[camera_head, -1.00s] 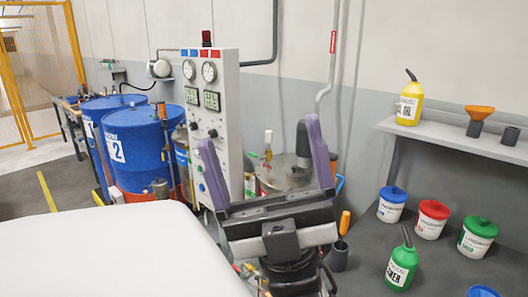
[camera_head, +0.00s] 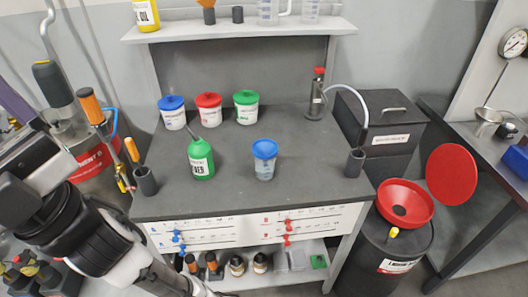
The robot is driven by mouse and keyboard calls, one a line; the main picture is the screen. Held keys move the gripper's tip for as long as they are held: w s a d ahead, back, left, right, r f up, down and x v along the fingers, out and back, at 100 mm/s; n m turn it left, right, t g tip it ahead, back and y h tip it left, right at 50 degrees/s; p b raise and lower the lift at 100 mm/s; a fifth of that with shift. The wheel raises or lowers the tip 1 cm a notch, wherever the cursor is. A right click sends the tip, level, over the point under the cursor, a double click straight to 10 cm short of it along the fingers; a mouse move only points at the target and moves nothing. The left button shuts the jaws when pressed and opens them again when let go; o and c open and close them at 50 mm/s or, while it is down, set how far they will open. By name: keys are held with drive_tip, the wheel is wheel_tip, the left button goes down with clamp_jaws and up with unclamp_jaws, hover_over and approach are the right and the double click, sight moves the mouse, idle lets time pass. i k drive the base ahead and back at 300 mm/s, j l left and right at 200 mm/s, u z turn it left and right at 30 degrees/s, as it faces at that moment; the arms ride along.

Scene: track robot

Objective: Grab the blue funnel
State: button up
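The blue funnel (camera_head: 265,149) appears as a wide blue top on a clear, greyish cup (camera_head: 265,171). It is upright near the middle of the dark workbench (camera_head: 310,190); whether it sits inside the cup or is one piece with it I cannot tell.
A green oil can (camera_head: 201,160) stands left of the funnel. Blue-lidded (camera_head: 172,115), red-lidded (camera_head: 208,112) and green-lidded (camera_head: 246,110) tubs stand behind. A pump bottle (camera_head: 316,98) and grey holder (camera_head: 354,163) are right. A red funnel (camera_head: 404,200) tops a black drum. A shelf (camera_head: 270,30) overhangs the back.

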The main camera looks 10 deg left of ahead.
sight(265, 150)
drive_tip(key=i+l+u, duration=0.15)
drive_tip(key=i+u, duration=0.2)
drive_tip(key=i+l+u, duration=0.2)
drive_tip(key=u, duration=0.15)
drive_tip(key=i+l+u, duration=0.35)
drive_tip(key=k+j, duration=0.1)
